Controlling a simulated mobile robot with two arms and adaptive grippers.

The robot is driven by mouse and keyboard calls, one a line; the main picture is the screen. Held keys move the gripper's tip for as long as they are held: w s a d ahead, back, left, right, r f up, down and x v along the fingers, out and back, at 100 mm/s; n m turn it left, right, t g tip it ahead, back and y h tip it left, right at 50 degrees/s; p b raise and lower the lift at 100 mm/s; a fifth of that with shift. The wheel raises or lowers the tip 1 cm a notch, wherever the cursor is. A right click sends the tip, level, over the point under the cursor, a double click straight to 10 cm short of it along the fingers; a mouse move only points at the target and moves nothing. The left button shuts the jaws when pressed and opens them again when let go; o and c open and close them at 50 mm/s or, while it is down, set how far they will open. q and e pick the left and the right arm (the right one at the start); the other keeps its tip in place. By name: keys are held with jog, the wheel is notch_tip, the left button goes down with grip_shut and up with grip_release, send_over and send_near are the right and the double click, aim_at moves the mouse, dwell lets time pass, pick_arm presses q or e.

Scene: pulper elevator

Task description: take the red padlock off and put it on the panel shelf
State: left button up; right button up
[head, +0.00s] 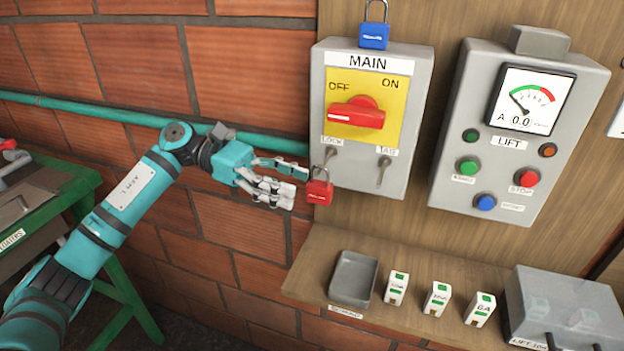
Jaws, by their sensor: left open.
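The red padlock (319,191) hangs by its shackle at the LOCK point, low on the left of the grey MAIN switch box (421,110). My left gripper (299,187) is open, just left of the padlock, with its fingertips close to it. I cannot tell whether they touch it. The panel shelf (312,262) is the wooden ledge below the boxes. The red rotary switch (356,113) sits on a yellow plate, its handle lying roughly level and pointing left. My right gripper is not in view.
A blue padlock (374,34) stands on top of the MAIN box. The shelf bears a grey tray (353,279), several small white labelled blocks (437,298) and a grey box (567,305). The LIFT panel (514,170) is at right. A green bench (89,178) stands at far left.

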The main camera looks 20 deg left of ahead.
aim_at(320, 184)
pick_arm(q)
jog(key=shift+d+r+p, duration=0.2)
jog(key=shift+d+p, duration=0.15)
jog(key=shift+p, duration=0.05)
jog(key=d+p, duration=0.2)
jog(key=d, duration=0.1)
jog(key=d+p, duration=0.1)
jog(key=shift+w+d+f, duration=0.1)
jog(key=shift+w+d, duration=0.05)
jog(key=shift+w, duration=0.15)
jog(key=shift+d+f, duration=0.1)
jog(key=shift+d, duration=0.1)
jog(key=shift+a+f, duration=0.1)
jog(key=shift+c, duration=0.8)
grip_shut()
